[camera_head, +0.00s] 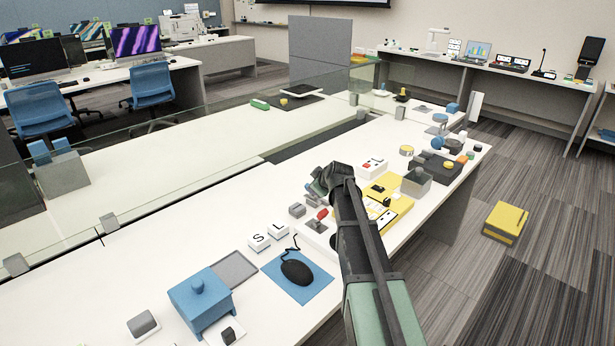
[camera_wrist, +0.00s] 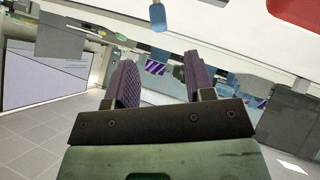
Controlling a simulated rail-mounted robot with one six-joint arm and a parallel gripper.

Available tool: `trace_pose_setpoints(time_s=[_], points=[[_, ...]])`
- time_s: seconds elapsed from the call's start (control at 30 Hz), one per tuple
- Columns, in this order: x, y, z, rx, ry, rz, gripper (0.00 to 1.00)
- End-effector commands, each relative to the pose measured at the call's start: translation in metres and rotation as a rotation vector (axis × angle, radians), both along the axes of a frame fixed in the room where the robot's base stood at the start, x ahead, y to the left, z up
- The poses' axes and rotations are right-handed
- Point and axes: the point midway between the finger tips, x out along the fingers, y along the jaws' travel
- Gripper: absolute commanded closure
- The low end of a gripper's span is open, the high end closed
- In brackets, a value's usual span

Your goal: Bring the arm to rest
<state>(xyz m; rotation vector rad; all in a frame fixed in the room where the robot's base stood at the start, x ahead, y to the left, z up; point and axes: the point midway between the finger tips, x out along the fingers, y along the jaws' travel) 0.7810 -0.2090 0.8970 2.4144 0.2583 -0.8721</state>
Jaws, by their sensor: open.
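In the wrist view, my gripper (camera_wrist: 156,82) is open, with its two dark purple finger pads apart and nothing between them. The wrist view is tilted and looks across the room rather than down at the table. In the head view, my arm reaches up from the lower right over the white table (camera_head: 130,255). The arm's dark far end is above the table's middle, close to the yellow board. The fingertips are too small to make out there.
A yellow board (camera_head: 399,207) and a grey box (camera_head: 416,182) stand right of my arm. A glass panel (camera_head: 180,145) runs behind. A yellow case (camera_head: 505,222) is on the floor.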

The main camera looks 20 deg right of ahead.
Motion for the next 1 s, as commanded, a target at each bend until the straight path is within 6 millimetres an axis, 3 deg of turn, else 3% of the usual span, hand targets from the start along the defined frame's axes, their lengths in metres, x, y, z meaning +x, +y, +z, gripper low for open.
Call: trace_pose_setpoints(time_s=[0.17, 0.27, 0.37, 0.4, 0.5, 0.6, 0.67, 0.77, 1.0], points=[[-0.008, 0.010, 0.002, 0.018, 0.021, 0.000, 0.51], [-0.042, 0.050, 0.007, 0.091, 0.118, -0.012, 0.51], [-0.106, 0.109, 0.012, 0.195, 0.305, -0.070, 0.51], [-0.137, 0.132, 0.014, 0.231, 0.394, -0.111, 0.51], [-0.216, 0.175, 0.022, 0.280, 0.602, -0.253, 0.51], [-0.280, 0.198, 0.030, 0.282, 0.751, -0.404, 0.51], [-0.305, 0.204, 0.033, 0.274, 0.805, -0.476, 0.51], [-0.324, 0.208, 0.034, 0.265, 0.847, -0.544, 0.51], [-0.324, 0.208, 0.031, 0.265, 0.853, -0.556, 0.51]])
